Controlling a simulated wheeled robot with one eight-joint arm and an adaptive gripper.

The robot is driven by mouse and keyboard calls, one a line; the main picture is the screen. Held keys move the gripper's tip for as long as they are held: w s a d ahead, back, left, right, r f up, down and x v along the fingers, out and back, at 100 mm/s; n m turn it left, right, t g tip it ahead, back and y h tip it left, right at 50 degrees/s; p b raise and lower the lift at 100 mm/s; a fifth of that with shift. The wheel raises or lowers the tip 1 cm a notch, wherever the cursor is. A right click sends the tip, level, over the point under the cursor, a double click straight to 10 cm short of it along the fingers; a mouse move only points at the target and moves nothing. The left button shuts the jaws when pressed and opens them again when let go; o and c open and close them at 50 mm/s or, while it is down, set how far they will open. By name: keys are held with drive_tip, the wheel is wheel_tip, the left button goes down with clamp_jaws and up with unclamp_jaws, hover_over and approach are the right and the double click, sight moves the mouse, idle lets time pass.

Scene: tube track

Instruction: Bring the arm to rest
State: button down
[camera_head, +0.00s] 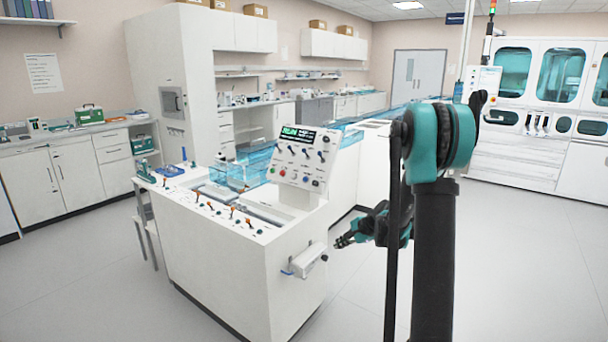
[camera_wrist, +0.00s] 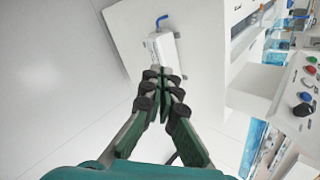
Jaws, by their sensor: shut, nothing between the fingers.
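My gripper (camera_head: 345,241) shows in the head view to the right of the white console's end wall, held out to the left from my folded arm. It also shows in the wrist view (camera_wrist: 162,85), with its dark green fingers together and nothing between them. The small white box (camera_head: 308,260) on the console's end wall lies just left of the fingertips in the head view, and a clear gap seems to lie between them. In the wrist view this box (camera_wrist: 160,46) appears straight beyond the fingertips. My arm hides part of the floor and room behind it.
The white console (camera_head: 215,262) carries a tilted control panel (camera_head: 302,157) with knobs and a lit screen, plus several small levers on top. A large white machine (camera_head: 535,150) stands at the back right. Cabinets (camera_head: 60,175) line the left wall. The grey floor right of my arm is clear.

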drive_tip(key=s+d+n+h, duration=0.2)
drive_tip(key=s+n, duration=0.2)
drive_tip(key=s, duration=0.8)
drive_tip(key=s+d+n+h, duration=0.1)
drive_tip(key=s+n, duration=0.3)
drive_tip(key=s, duration=0.8)
drive_tip(key=s+d+n+g+h, duration=0.1)
drive_tip(key=s+d+n+h, duration=0.1)
drive_tip(key=s, duration=1)
drive_tip(key=n+h, duration=0.1)
drive_tip(key=n, duration=0.1)
drive_tip(key=shift+d+r+n+h, duration=0.2)
drive_tip(key=shift+d+n+h, duration=0.1)
drive_tip(key=shift+d+n, duration=0.1)
